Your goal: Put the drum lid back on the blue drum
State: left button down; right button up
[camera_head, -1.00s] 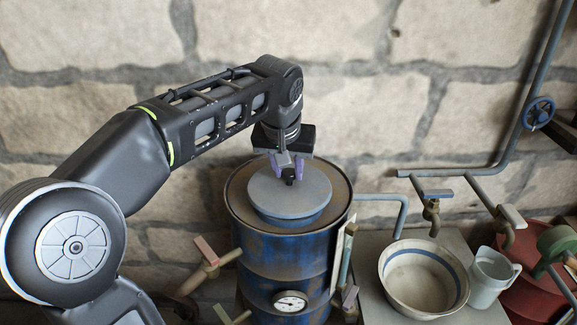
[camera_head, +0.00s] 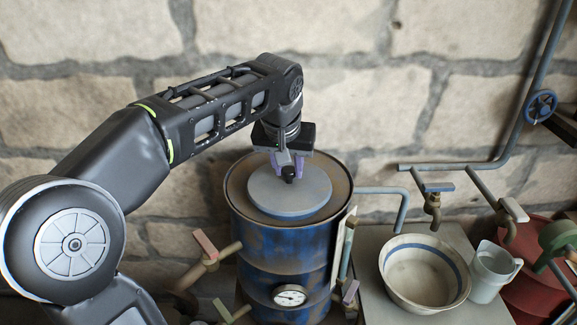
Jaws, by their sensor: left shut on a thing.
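The blue drum (camera_head: 284,246) stands upright at the centre of the head view, with a rusty rim and blue, brown-stained sides. The drum lid (camera_head: 262,195), a round grey disc, lies level within the rim at the drum's top. My left gripper (camera_head: 288,175) points down over the middle of the lid and is shut on its small dark knob. The fingers hide most of the knob. My right gripper is not in view.
A gauge (camera_head: 290,296) and taps with coloured handles (camera_head: 205,244) stick out from the drum's front and left. A bowl (camera_head: 424,274) and a jug (camera_head: 492,271) stand on a grey slab to the right. Pipes (camera_head: 440,166) run along the stone wall.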

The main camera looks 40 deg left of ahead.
aim_at(286, 193)
pick_arm(q)
jog(key=shift+f, duration=0.2)
dwell(0.5)
jog(key=c, duration=1)
grip_release()
jog(key=b+v, duration=0.1)
jog(key=v, duration=0.6)
jog(key=shift+s+r, duration=0.15)
jog(key=shift+r, duration=0.2)
